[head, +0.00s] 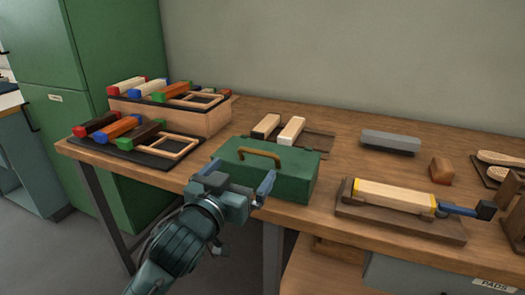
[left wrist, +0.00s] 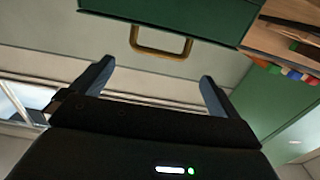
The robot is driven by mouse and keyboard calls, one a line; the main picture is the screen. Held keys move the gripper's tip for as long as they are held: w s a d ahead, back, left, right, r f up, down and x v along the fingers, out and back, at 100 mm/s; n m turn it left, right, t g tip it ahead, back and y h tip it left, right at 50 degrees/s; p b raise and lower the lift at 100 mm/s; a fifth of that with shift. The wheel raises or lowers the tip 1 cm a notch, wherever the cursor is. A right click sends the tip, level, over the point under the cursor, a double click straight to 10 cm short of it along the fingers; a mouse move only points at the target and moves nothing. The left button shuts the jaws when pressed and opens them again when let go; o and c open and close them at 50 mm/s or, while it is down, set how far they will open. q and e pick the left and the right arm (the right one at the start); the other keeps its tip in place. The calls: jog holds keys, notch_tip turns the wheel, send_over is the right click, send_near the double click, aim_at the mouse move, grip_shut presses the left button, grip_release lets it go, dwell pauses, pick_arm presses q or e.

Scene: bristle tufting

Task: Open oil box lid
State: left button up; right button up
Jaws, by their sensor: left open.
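The oil box is a green box (head: 285,186) at the front edge of the workbench, left of centre in the head view. Its lid looks shut, with a tan handle (head: 260,154) on top. My left gripper (head: 238,182) is in front of the box's left part in the head view, with its fingers apart and nothing between them. In the left wrist view the green box (left wrist: 190,15) is at the top edge, and the handle (left wrist: 160,50) shows just beyond the open fingers, apart from them. My right gripper is not in view.
The wooden workbench (head: 335,150) holds dark trays of coloured blocks at the left. Two blocks on a mat lie behind the box. A clamped wooden block (head: 395,196) sits on a board to its right, with a grey bar (head: 390,141) behind. A green cabinet (head: 115,50) stands at the left.

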aim_at(260, 162)
pick_arm(q)
jog(key=b+x, duration=0.1)
jog(key=x, duration=0.9)
jog(key=shift+w+d+f, duration=0.1)
jog(key=shift+w, duration=0.25)
jog(key=shift+c, duration=0.4)
